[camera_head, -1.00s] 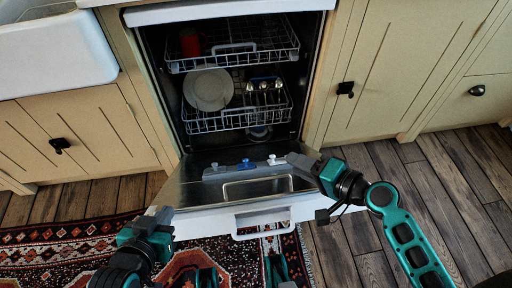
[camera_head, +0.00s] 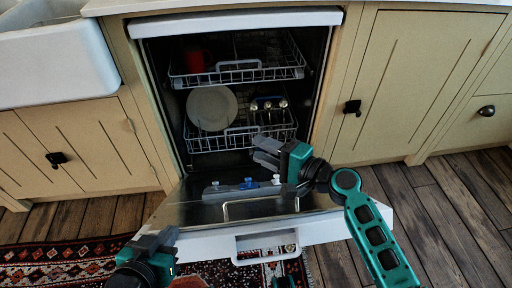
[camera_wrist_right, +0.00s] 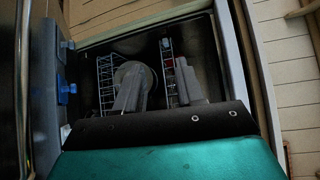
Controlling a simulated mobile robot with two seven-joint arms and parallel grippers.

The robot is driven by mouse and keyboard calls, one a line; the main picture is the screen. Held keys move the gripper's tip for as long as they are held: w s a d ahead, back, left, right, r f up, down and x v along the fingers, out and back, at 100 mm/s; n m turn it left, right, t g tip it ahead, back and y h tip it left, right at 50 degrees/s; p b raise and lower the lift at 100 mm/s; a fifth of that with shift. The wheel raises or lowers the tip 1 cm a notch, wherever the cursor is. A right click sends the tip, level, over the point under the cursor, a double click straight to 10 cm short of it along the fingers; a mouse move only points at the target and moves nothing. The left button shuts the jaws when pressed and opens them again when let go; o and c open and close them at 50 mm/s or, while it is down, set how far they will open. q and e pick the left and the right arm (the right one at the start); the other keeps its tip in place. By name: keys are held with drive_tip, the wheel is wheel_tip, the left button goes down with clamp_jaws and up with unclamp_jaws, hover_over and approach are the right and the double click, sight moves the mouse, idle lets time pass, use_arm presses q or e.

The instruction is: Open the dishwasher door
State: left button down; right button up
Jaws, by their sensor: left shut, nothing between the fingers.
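The dishwasher door (camera_head: 185,212) is folded down low in front of the dishwasher, its metal inner face up. The white door handle (camera_head: 265,255) is at its front edge. My right gripper (camera_head: 262,152) is above the inner face, pointing at the dishwasher opening. In the right wrist view its two fingers (camera_wrist_right: 157,92) stand apart with nothing visible between them. My left gripper (camera_head: 168,238) is shut and empty near the door's left front corner; I cannot tell whether it touches the door.
Inside are an upper rack (camera_head: 240,70) with a red mug (camera_head: 196,60) and a lower rack (camera_head: 215,142) with a white plate (camera_head: 211,108) and cutlery. Closed cream cabinets flank the dishwasher. A patterned rug (camera_head: 60,250) lies on the wooden floor at left.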

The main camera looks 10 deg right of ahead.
use_arm(q)
drive_tip(key=shift+d+f, duration=0.1)
drive_tip(key=shift+f, duration=0.05)
use_arm(e)
drive_tip(key=shift+x, duration=1.3)
drive_tip(key=shift+c, duration=0.4)
clamp_jaws()
drive_tip(key=shift+o, duration=0.4)
unclamp_jaws()
use_arm(q)
drive_tip(key=shift+d, duration=0.1)
use_arm(e)
drive_tip(key=shift+s+d, duration=0.1)
drive_tip(key=shift+d, duration=0.05)
